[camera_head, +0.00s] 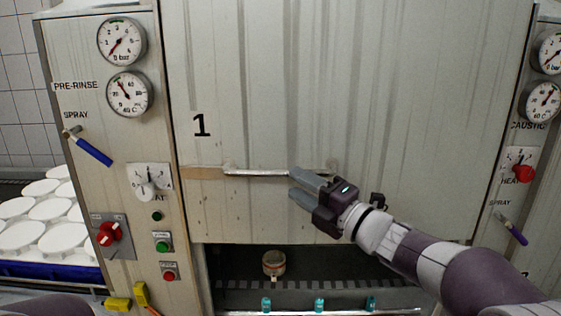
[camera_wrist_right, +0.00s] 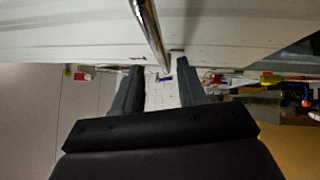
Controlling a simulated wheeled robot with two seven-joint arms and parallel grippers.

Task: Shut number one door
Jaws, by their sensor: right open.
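The number one door (camera_head: 260,90) is a tall pale metal panel with a black "1" (camera_head: 201,125). Its lower edge hangs above a dark opening (camera_head: 350,265), so the door stands partly raised. A horizontal bar handle (camera_head: 262,172) crosses the door's lower part. My right gripper (camera_head: 293,184) is open at the handle's right part and hides some of it. In the right wrist view the bar (camera_wrist_right: 147,25) runs toward the space between the open fingers (camera_wrist_right: 160,66). I cannot tell whether the fingers touch it. My left gripper is not in view.
A small round pot (camera_head: 274,263) and several teal fittings (camera_head: 319,304) show in the opening. A control panel with gauges (camera_head: 122,41) and a blue-handled spray lever (camera_head: 93,151) stands left. Another panel (camera_head: 525,150) stands right. White moulds (camera_head: 62,237) lie far left.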

